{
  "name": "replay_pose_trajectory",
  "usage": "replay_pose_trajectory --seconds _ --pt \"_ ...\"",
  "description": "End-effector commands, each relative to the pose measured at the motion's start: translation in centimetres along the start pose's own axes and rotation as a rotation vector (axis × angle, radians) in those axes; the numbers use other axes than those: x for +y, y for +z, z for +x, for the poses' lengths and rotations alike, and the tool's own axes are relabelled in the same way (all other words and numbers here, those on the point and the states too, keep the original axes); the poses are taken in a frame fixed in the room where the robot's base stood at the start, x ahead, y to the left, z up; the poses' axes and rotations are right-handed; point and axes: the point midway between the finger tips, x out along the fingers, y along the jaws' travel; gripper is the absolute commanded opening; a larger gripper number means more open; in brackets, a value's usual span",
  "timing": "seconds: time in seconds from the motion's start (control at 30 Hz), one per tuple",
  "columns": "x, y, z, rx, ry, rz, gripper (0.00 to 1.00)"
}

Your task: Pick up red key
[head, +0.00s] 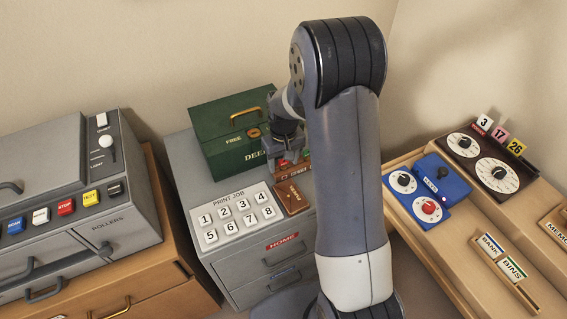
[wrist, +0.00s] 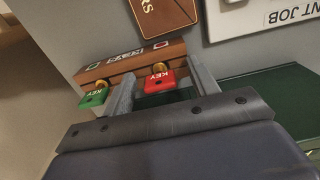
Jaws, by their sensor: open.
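The red key (wrist: 159,82) has a red tag marked KEY and a brass part. It sits at the front of a wooden key rack (wrist: 125,65) in the wrist view. My gripper (wrist: 160,68) is open, with one finger on each side of the red key; I cannot tell whether either touches it. A green key (wrist: 94,98) sits on the same rack, outside the left finger. In the head view my gripper (head: 284,154) is over the rack (head: 290,174), in front of the green box, and partly hides the keys.
A green lidded box (head: 225,135) stands right behind the rack on the grey cabinet (head: 215,255). A brown book-like item (head: 292,198) and the print job button panel (head: 230,215) lie in front. A grey machine (head: 60,240) is at left, a desk with dials (head: 460,235) at right.

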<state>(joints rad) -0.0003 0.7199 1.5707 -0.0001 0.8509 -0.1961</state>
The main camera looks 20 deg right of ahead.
Motion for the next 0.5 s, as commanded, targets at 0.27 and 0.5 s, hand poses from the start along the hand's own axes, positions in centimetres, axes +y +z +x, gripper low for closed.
replay_pose_trajectory --seconds 0.27,0.5 --pt "0.01 0.00 -0.05 0.000 0.000 0.000 0.41" --pt "0.00 0.00 -0.06 0.000 0.000 0.000 0.21"
